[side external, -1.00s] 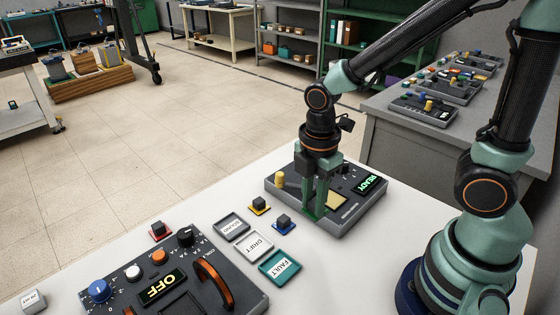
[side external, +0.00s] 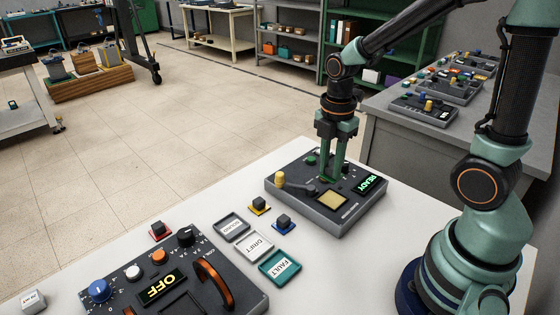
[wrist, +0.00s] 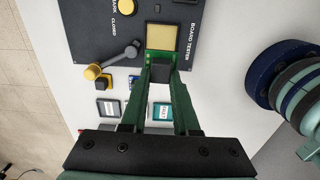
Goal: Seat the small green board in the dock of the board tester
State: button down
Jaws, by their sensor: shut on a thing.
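The board tester (side external: 352,214) is a dark grey box with a lit READY display (side external: 369,183) and a square gold pad (side external: 332,199) on top. The pad also shows in the wrist view (wrist: 162,38). My gripper (side external: 328,179) is above the tester, behind the pad in the side view. In the wrist view my gripper (wrist: 160,70) is shut on a dark grip block (wrist: 160,74). Green edges of the small green board (wrist: 149,57) show by the block, close to the pad in the picture. The fingers hide most of the board; I cannot tell its exact height.
A lever with a yellow knob (side external: 279,178) lies on the tester's left. Labelled trays, including FAULT (side external: 281,267), and boards with dark blocks, yellow (side external: 259,207), blue (side external: 284,224) and red (side external: 160,232), are nearby. A panel reading OFF (side external: 205,300) stands front left.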

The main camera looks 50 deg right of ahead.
jog(key=shift+d+f, duration=0.7)
jog(key=shift+d, duration=0.1)
jog(key=shift+f, duration=2.8)
jog(key=shift+f, duration=0.45)
jog(key=shift+c, duration=0.5)
grip_release()
jog(key=shift+w, duration=0.1)
jog(key=shift+w+r, duration=0.15)
jog(key=shift+r, duration=0.7)
jog(key=shift+s+r, duration=0.15)
jog(key=shift+r, duration=1.2)
jog(key=shift+s+r, duration=0.1)
jog(key=shift+r, duration=1.2)
